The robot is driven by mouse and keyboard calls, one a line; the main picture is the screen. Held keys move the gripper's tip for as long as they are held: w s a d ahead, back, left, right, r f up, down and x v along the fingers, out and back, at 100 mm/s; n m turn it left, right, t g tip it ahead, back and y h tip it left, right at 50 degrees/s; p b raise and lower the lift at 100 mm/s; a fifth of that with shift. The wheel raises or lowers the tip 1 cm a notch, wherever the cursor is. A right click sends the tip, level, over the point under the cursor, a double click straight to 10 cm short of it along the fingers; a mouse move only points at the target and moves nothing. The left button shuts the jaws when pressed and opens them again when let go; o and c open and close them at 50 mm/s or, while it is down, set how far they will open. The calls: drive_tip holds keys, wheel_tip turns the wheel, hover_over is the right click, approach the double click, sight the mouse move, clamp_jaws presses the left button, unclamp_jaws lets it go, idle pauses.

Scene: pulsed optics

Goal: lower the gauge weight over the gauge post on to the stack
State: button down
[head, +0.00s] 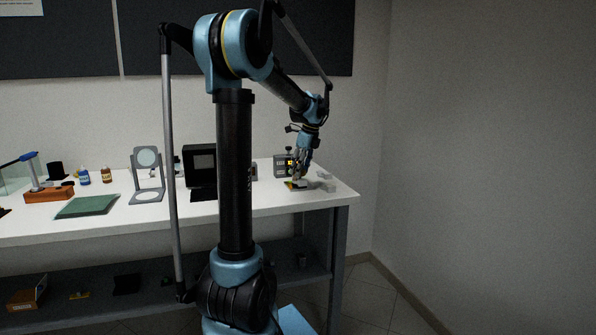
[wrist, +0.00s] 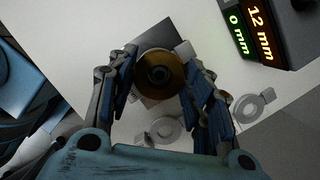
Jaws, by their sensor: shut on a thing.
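The gauge weight appears as a round brass-coloured piece with a dark centre (wrist: 175,91) in the wrist view. My gripper (wrist: 160,82) has its two fingers on either side of this piece and is shut on it. In the head view, my gripper (head: 298,180) is low over the right end of the bench, and the weight is too small to make out there. A dark square plate (wrist: 148,53) shows behind the weight. The post and stack are not clearly seen under it; I cannot tell whether the weight is around the post.
A readout box (wrist: 252,33) shows an orange "12 mm" and a green "0 mm". Pale slotted discs (wrist: 250,106) lie on the white bench (head: 225,208) nearby. A dark monitor-like box (head: 201,168) and a round-mirror stand (head: 147,172) stand further left. The bench's right edge is close.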

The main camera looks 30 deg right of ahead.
drive_tip(key=c, duration=0.7)
unclamp_jaws()
drive_tip(key=shift+r, duration=0.1)
drive_tip(key=v, duration=1.1)
drive_tip(key=shift+r, duration=0.35)
